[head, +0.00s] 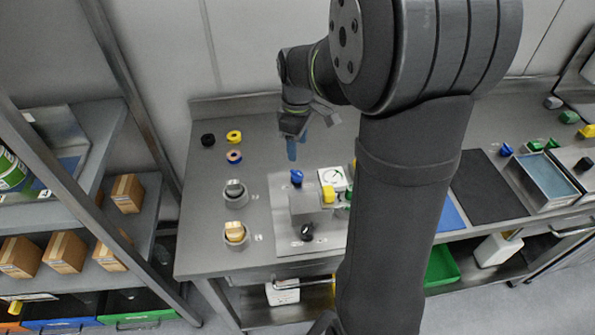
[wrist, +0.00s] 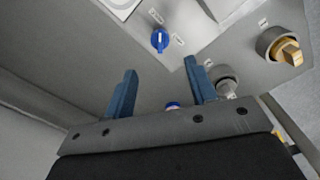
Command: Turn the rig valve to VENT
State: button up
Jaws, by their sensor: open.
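A blue valve knob (head: 296,176) stands at the back left of the grey rig plate (head: 285,215). In the wrist view the blue knob (wrist: 160,40) shows from above, with a small white label on either side; the lettering is too small to read. My gripper (head: 291,150) is above and behind the knob in the head view, its blue fingers pointing down. In the wrist view my gripper (wrist: 160,80) is open and empty, and the knob appears beyond the fingertips, apart from them.
A grey block with a yellow knob (head: 328,194), a white gauge (head: 333,178) and a black knob (head: 307,231) share the plate. Left are a grey fitting (head: 234,190), a brass fitting (head: 234,232) and loose rings (head: 234,137). My arm hides part of the bench.

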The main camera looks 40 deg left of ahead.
aim_at(298, 174)
notch_tip(298, 174, down, 11)
jog(key=shift+f, duration=0.1)
dwell(0.3)
jog(key=c, duration=1)
